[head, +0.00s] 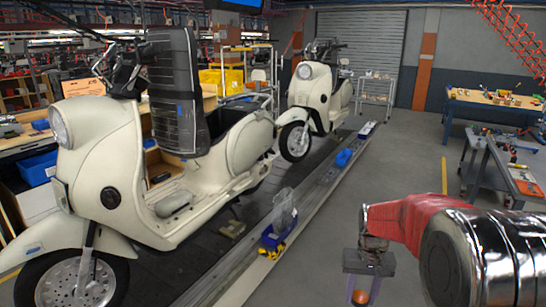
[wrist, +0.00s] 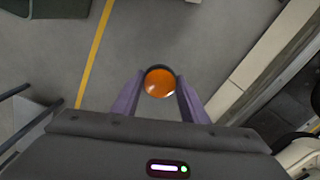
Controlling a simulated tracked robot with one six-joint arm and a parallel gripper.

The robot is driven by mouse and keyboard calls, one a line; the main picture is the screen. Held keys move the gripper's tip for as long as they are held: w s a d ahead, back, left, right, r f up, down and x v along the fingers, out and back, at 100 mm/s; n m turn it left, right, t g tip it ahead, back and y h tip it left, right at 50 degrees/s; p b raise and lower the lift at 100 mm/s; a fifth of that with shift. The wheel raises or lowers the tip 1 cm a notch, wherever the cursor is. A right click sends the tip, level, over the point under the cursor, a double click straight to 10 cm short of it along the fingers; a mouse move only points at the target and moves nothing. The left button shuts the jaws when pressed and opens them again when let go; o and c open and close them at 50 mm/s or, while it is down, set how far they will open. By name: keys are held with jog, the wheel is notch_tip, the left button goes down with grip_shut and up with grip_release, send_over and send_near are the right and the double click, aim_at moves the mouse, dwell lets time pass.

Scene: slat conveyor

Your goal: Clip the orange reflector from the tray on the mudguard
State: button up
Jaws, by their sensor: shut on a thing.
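My gripper (head: 364,283) hangs low at the right of the head view, over the floor beside the conveyor. It is shut on the round orange reflector (head: 360,297), which sits between the fingertips. In the wrist view the reflector (wrist: 160,83) shows as an orange disc with a dark rim, held between the two purple-grey fingers (wrist: 159,98). The nearest cream scooter has a front mudguard (head: 75,240) above its front wheel, at the left of the head view. My gripper is well apart from it. I cannot make out which tray the reflector came from.
The slat conveyor (head: 215,270) runs from the front left to the back, with blue holders along its edge. A second cream scooter (head: 318,92) stands farther along it. A grey cart (head: 508,165) and a wooden workbench (head: 490,103) are at the right. The floor (head: 405,160) between is clear.

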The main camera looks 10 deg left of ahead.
jog(key=shift+d, duration=0.1)
jog(key=shift+w+d, duration=0.1)
jog(key=shift+d, duration=0.7)
jog(key=shift+d, duration=0.2)
